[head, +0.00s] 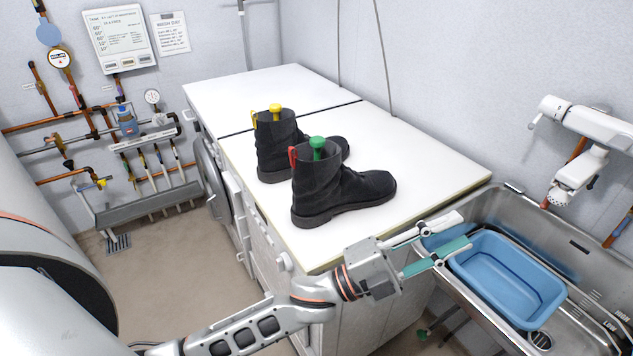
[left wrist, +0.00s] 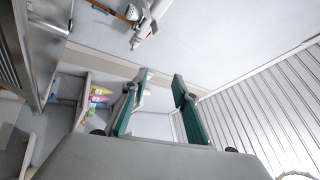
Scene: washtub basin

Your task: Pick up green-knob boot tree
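The green-knob boot tree (head: 318,146) stands in the nearer black boot (head: 335,190); only its green knob and a little of its neck show above the boot's collar. This boot has a red pull tab (head: 293,156) and stands upright on the white worktop. My left gripper (head: 466,229) is open and empty, to the right of the boots by the worktop's front right corner and the sink. In the left wrist view its two green-padded fingers (left wrist: 158,98) are spread with nothing between them. My right gripper is not in view.
A second black boot (head: 272,160) with a yellow knob (head: 275,108) and yellow tab stands just behind. The steel sink (head: 600,283) at right holds a blue basin (head: 507,275). A white tap arm (head: 585,150) overhangs it. The worktop (head: 430,165) right of the boots is clear.

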